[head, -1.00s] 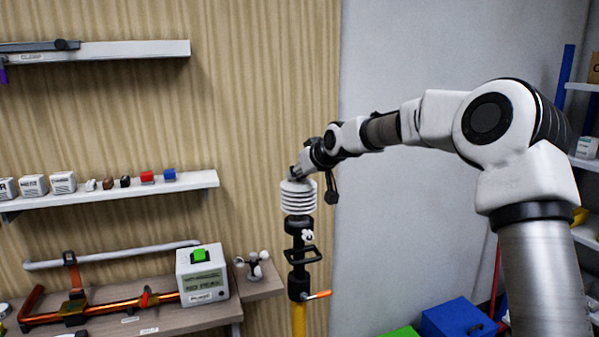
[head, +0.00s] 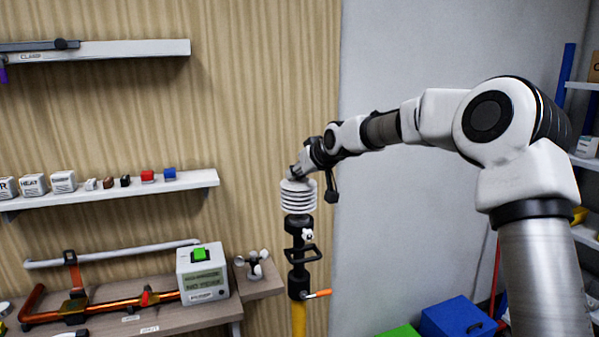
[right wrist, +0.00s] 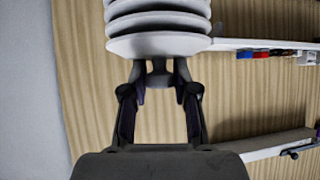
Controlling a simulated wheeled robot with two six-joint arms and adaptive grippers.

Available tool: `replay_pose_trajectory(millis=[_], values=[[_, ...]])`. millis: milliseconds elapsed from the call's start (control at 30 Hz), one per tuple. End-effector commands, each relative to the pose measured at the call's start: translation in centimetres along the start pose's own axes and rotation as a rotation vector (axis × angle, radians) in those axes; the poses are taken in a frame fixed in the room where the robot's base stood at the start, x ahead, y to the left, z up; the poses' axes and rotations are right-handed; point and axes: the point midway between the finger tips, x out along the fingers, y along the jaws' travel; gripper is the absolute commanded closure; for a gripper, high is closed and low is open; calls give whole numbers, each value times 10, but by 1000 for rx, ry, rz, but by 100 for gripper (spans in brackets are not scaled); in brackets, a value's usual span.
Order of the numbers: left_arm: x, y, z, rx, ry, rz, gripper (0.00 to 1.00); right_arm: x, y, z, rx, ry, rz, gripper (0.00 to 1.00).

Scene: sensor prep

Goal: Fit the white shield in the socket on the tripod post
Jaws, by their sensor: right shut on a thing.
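The white shield (head: 298,196), a stack of white ribbed discs, sits upright at the top of the black and yellow tripod post (head: 299,258). Its underside meets or nearly meets the black socket (head: 299,222); I cannot tell whether it is seated. My right gripper (head: 296,174) is at the shield's top. In the right wrist view the gripper (right wrist: 159,76) is shut on a short stem of the shield (right wrist: 158,24). The post is not visible in that view. My left gripper is not in view.
A shelf (head: 130,193) with small blocks and labelled cubes is left of the post. Below it, a bench (head: 160,322) carries a display box (head: 203,275) and a small cup-armed device (head: 255,265). A blue bin (head: 458,317) stands at lower right.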

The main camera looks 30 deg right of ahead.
Motion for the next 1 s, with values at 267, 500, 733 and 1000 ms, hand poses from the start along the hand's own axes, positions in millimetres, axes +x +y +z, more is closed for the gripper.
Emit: replay_pose_trajectory(millis=[267, 500, 733, 1000], values=[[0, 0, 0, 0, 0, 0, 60, 0, 0, 0, 0, 1, 0, 100], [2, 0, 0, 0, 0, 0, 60, 2, 0, 2, 0, 1, 0, 100], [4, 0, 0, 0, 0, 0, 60, 3, 0, 5, 0, 1, 0, 100], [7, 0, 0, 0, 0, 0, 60, 5, 0, 7, 0, 1, 0, 100]])
